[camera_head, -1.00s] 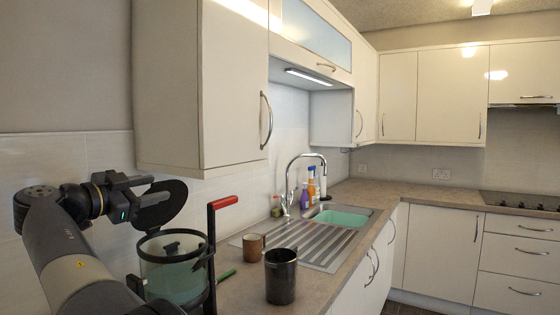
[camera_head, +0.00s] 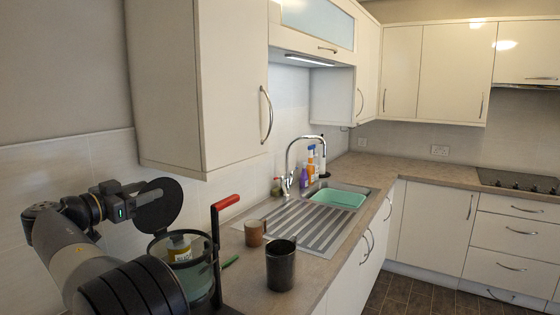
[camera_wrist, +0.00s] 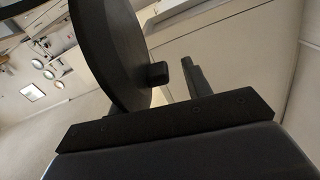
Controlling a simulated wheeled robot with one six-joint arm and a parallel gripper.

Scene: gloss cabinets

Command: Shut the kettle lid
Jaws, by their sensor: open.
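The kettle has a clear greenish glass body (camera_head: 194,277), a black frame and a red-topped handle (camera_head: 226,202). It stands at the counter's near left end. Its round black lid (camera_head: 160,207) is raised, standing steeply above the open top at the left. My gripper (camera_head: 148,195) is at the lid's left side, by its upper part. In the wrist view the lid (camera_wrist: 108,50) fills the upper middle, with a small dark block (camera_wrist: 157,73) beside its face. One finger (camera_wrist: 196,78) shows to the right. My gripper is open; contact with the lid cannot be told.
A black mug (camera_head: 280,267) and a brown mug (camera_head: 254,233) stand right of the kettle. A yellow-labelled item (camera_head: 180,249) shows through the glass. The wall cabinet (camera_head: 200,85) hangs above. The sink (camera_head: 338,197) lies beyond.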

